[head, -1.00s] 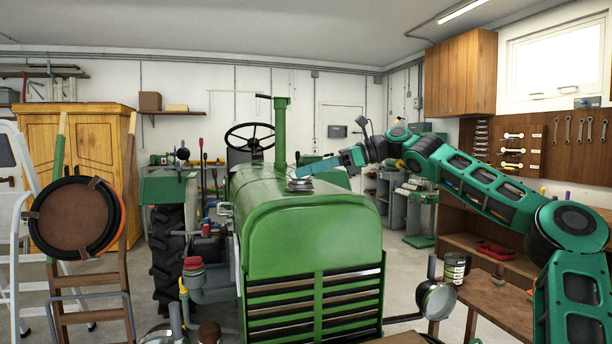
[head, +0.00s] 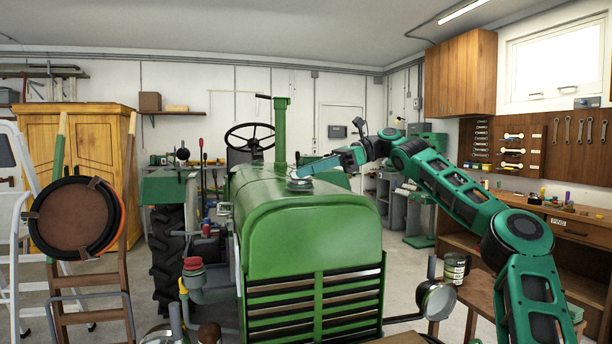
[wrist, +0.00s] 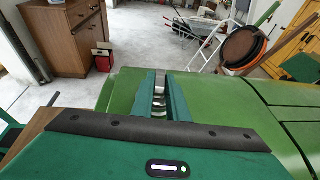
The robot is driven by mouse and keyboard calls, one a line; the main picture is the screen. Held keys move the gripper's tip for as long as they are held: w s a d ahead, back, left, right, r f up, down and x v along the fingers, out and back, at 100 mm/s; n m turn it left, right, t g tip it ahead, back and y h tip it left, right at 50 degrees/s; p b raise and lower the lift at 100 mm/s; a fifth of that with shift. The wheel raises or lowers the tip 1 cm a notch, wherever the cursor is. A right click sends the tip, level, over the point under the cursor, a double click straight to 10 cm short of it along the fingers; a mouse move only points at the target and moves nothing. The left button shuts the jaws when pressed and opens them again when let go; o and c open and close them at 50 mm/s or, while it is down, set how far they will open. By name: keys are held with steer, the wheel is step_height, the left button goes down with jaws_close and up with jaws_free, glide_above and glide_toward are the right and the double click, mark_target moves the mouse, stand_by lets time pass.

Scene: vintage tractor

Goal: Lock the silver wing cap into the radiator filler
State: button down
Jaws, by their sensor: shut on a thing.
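The green tractor's hood (head: 310,235) fills the middle of the head view. The radiator filler (head: 300,185) is a small silvery round neck on top of the hood. My gripper (head: 294,176) reaches in from the right, with its fingertips right at the filler. In the wrist view my gripper (wrist: 160,97) is shut on the silver wing cap (wrist: 159,98), which shows as a bright metal strip between the two green fingers. The fingers hide most of the cap. I cannot tell whether it is seated or turned in the filler.
A green upright exhaust pipe (head: 280,130) rises just behind the filler. A pan-like lamp (head: 436,298) sticks out at the tractor's front right. The hood top around the filler is clear.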

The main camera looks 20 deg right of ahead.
steer(key=c, duration=1.8)
jaws_free()
steer(key=shift+w+d+f, duration=0.1)
steer(key=shift+w+d, duration=0.05)
steer(key=shift+o, duration=0.7)
steer(key=v, duration=1)
steer(key=shift+d, duration=0.35)
